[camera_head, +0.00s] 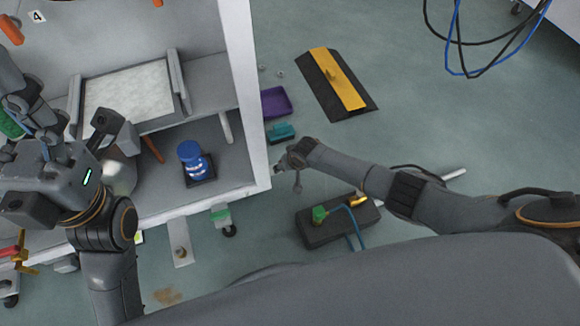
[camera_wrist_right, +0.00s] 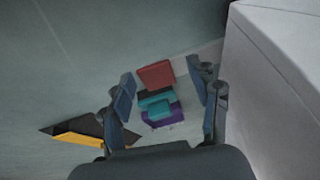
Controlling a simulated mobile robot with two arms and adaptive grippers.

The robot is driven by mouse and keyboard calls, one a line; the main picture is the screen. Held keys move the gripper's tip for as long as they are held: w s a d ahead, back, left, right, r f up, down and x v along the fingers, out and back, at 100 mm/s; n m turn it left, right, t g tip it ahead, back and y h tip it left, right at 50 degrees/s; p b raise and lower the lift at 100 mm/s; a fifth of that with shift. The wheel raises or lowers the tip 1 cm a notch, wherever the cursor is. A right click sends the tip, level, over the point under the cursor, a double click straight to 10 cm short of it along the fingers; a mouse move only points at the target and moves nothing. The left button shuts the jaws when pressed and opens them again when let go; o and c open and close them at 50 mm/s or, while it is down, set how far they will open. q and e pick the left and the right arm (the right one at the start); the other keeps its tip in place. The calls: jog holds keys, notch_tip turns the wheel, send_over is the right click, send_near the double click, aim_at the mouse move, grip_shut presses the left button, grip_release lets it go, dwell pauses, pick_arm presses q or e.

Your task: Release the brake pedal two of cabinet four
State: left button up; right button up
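The cabinet (camera_head: 255,150) with a "4" label (camera_head: 37,16) stands at the left of the head view. Below its front edge is a caster with a green and grey pedal-like part (camera_head: 220,213) above a dark wheel (camera_head: 229,231). Another caster shows at the far left (camera_head: 10,300); its pedal is unclear. Which one is pedal two cannot be told. My right gripper (camera_head: 284,167) is right of the cabinet's front corner, apart from the pedal. In the right wrist view it (camera_wrist_right: 164,100) is open and empty.
A blue container (camera_head: 194,160) stands inside the cabinet. A purple tray (camera_head: 276,102), a teal object (camera_head: 281,132) and a black-yellow ramp (camera_head: 337,82) lie on the floor. A dark box with a green plug (camera_head: 320,215) is below my right forearm. Cables hang at upper right.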

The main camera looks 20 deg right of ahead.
jog(key=shift+s+d+f, duration=0.1)
jog(key=shift+s+f, duration=0.05)
jog(key=v, duration=1.2)
dwell(0.6)
